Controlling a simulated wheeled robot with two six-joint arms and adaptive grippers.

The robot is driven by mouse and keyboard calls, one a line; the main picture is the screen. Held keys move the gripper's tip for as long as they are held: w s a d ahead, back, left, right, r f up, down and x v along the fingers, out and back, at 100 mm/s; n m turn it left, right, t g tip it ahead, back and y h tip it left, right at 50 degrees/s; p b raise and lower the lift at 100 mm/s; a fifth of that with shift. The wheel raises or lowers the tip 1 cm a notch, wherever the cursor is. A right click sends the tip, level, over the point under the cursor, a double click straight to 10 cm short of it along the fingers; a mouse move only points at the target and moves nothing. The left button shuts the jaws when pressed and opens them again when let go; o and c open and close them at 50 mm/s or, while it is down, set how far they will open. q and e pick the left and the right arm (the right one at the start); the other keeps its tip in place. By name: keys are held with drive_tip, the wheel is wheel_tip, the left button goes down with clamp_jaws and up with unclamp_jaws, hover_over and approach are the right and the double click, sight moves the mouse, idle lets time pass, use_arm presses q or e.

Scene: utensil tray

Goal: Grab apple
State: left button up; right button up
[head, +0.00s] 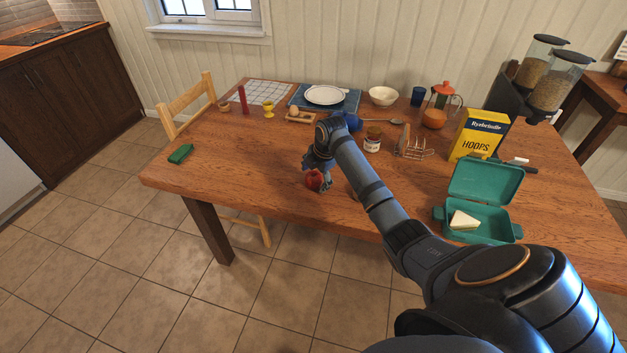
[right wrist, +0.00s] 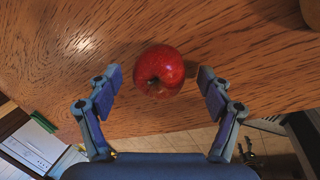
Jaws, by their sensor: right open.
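A red apple (head: 314,181) rests on the wooden table near its front edge. In the right wrist view the apple (right wrist: 159,70) lies between and slightly beyond the two fingertips, with a gap on each side. My right gripper (head: 318,160) is over the apple in the head view and hides part of it. In the right wrist view the right gripper (right wrist: 160,82) is open and empty, with its fingers spread on both sides of the apple.
A teal lunchbox (head: 482,208) with a sandwich stands open at the right. A yellow cereal box (head: 480,135), a toast rack (head: 412,148) and a jar (head: 372,142) stand behind my arm. A green block (head: 181,153) lies at the left. The table (head: 240,160) is clear left of the apple.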

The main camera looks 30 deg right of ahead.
sight(314, 174)
drive_tip(key=c, duration=1.3)
drive_tip(key=shift+r, duration=0.45)
drive_tip(key=v, duration=0.2)
drive_tip(key=shift+w+d+r, duration=0.1)
drive_tip(key=shift+w+r, duration=0.1)
drive_tip(key=shift+r, duration=0.2)
drive_tip(key=s+r, duration=0.3)
drive_tip(key=s, duration=0.1)
drive_tip(key=s+r, duration=0.3)
drive_tip(key=s, duration=0.2)
drive_tip(key=s+r+b, duration=0.1)
drive_tip(key=s+r, duration=0.2)
drive_tip(key=s, duration=0.1)
drive_tip(key=shift+s+r, duration=0.2)
drive_tip(key=shift+s, duration=0.15)
